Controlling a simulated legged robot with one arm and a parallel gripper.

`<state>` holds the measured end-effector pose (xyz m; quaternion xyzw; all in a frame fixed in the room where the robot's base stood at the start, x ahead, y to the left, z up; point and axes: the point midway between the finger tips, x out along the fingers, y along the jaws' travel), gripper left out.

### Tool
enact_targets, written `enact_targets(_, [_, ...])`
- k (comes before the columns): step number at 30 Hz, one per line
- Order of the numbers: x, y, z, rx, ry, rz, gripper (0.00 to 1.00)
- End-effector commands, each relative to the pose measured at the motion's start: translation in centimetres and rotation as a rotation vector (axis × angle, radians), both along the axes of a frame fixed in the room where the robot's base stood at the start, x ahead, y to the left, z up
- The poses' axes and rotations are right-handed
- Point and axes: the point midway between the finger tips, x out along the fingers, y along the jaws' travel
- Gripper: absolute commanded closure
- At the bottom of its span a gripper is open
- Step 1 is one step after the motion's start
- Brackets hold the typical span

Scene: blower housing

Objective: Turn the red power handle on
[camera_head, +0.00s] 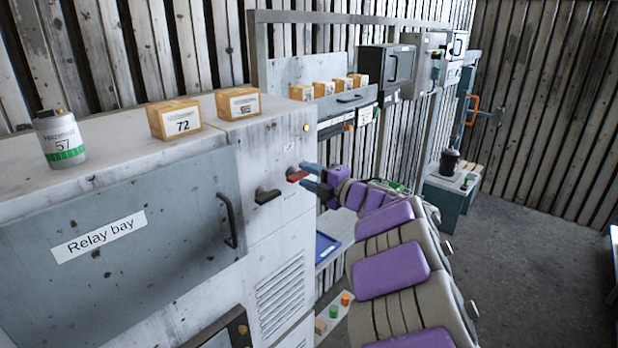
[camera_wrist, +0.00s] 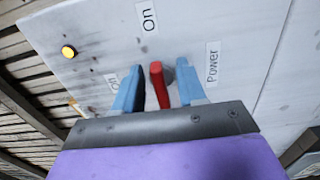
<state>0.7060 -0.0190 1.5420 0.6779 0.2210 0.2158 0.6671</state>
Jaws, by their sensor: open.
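The red power handle (camera_head: 297,174) is on the grey cabinet's side panel, right of a dark handle (camera_head: 267,195). My gripper (camera_head: 310,178) is at the red handle, its blue fingers open. In the wrist view the red handle (camera_wrist: 157,86) lies between the two open fingers (camera_wrist: 160,68), with a gap visible on its right; contact on the left is unclear. An "On" label (camera_wrist: 148,18) is above it in that view, an "Off" label (camera_wrist: 112,82) to the left, partly hidden by a finger, and a "Power" label (camera_wrist: 212,62) to the right.
A yellow lamp (camera_wrist: 68,51) is on the same panel. A can marked 57 (camera_head: 60,140) and two boxes, one marked 72 (camera_head: 174,119), stand on the cabinet top. The Relay bay door (camera_head: 150,250) is shut. Open floor (camera_head: 530,270) lies to the right.

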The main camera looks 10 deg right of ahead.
Motion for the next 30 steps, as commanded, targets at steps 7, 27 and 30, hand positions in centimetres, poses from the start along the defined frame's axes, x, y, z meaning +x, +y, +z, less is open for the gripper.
enact_targets(7, [-2.1, -1.7, -0.1, 0.000, 0.001, -0.004, 0.60])
enact_targets(27, [-12.7, -9.7, -0.3, 0.000, 0.004, -0.005, 0.60])
enact_targets(30, [-13.3, -10.1, -0.3, -0.002, 0.004, -0.004, 0.60])
